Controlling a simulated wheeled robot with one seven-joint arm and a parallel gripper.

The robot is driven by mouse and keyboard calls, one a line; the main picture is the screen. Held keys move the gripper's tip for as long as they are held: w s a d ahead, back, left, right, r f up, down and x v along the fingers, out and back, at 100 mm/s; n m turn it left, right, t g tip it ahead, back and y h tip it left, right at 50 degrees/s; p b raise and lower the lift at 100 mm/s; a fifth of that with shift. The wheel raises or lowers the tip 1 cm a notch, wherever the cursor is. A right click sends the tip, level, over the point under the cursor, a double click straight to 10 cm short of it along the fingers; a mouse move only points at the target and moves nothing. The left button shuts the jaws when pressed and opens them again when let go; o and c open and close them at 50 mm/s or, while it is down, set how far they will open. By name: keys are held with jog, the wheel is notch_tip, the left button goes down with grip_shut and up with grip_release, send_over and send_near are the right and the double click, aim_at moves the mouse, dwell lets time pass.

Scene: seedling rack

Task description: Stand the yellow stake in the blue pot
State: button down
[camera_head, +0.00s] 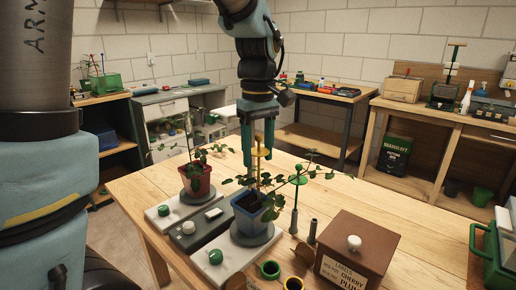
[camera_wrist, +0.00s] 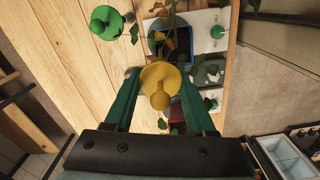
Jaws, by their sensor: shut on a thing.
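The yellow stake (camera_head: 259,154) has a round disc and knob at its top. My gripper (camera_head: 254,160) is shut on it, just above the blue pot (camera_head: 243,217). The stake's shaft points down toward the pot, among the leaves of the plant in it. Its lower end is hidden, so I cannot tell whether it touches the soil. In the wrist view, the stake's yellow top (camera_wrist: 158,88) sits between my fingers (camera_wrist: 157,100). The blue pot (camera_wrist: 190,45) shows beyond it, partly covered by leaves.
A red pot (camera_head: 197,182) with a plant stands behind left. A green stake (camera_head: 296,181) stands to the right of the blue pot. A brown box (camera_head: 357,245) with a white knob, a green cup (camera_head: 270,269) and a yellow-rimmed cup (camera_head: 293,284) sit in front. Bare tabletop lies right.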

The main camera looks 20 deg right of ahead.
jog(key=shift+f, duration=0.3)
jog(key=shift+c, duration=0.7)
grip_release()
notch_tip(320, 180, up, 11)
jog(key=shift+f+b, duration=0.1)
jog(key=shift+b, duration=0.35)
